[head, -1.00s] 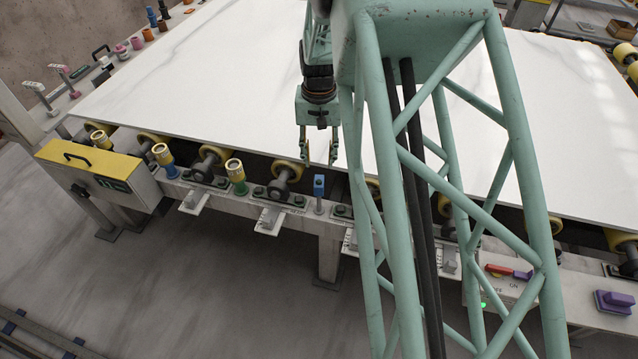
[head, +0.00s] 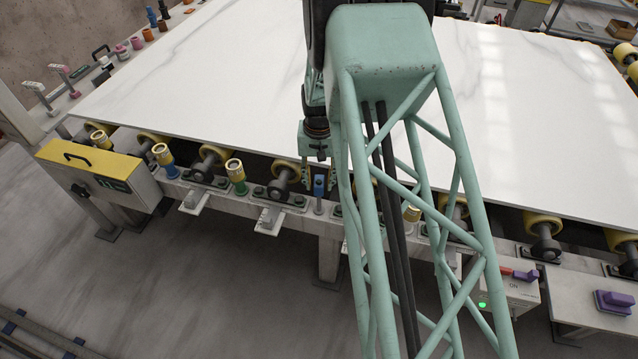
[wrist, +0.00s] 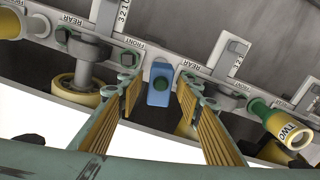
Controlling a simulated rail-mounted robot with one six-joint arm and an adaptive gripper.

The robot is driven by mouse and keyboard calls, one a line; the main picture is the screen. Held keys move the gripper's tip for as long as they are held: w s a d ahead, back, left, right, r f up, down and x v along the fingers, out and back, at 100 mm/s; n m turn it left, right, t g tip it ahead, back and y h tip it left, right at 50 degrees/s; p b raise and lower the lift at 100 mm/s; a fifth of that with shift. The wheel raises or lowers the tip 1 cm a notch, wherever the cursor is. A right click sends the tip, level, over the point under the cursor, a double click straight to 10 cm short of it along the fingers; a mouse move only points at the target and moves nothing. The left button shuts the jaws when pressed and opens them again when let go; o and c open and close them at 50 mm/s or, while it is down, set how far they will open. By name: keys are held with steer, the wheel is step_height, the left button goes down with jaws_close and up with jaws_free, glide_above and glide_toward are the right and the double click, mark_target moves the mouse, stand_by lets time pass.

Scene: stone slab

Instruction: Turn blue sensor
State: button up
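The blue sensor (head: 318,187) is a small blue block on a thin post on the conveyor's front rail. My gripper (wrist: 157,84) is open, with one yellow-ribbed finger on each side of the sensor and a visible gap to each. In the head view my gripper (head: 318,174) is right at the sensor, its fingers partly hard to make out there. How far the fingers reach past the sensor I cannot tell.
A large white slab (head: 230,75) lies on yellow rollers behind the rail. A green-based yellow knob (head: 236,172) and a blue-based one (head: 163,157) stand left of the sensor. A yellow-topped box (head: 95,170) is farther left. A purple block (head: 613,302) sits far right.

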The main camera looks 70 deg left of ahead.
steer(key=shift+f, duration=0.4)
steer(key=c, duration=0.8)
steer(key=shift+c, duration=0.2)
steer(key=shift+f+m+b, duration=0.1)
steer(key=shift+m+b, duration=0.25)
steer(key=shift+m, duration=0.05)
steer(key=shift+m+b, duration=0.45)
steer(key=shift+m, duration=0.35)
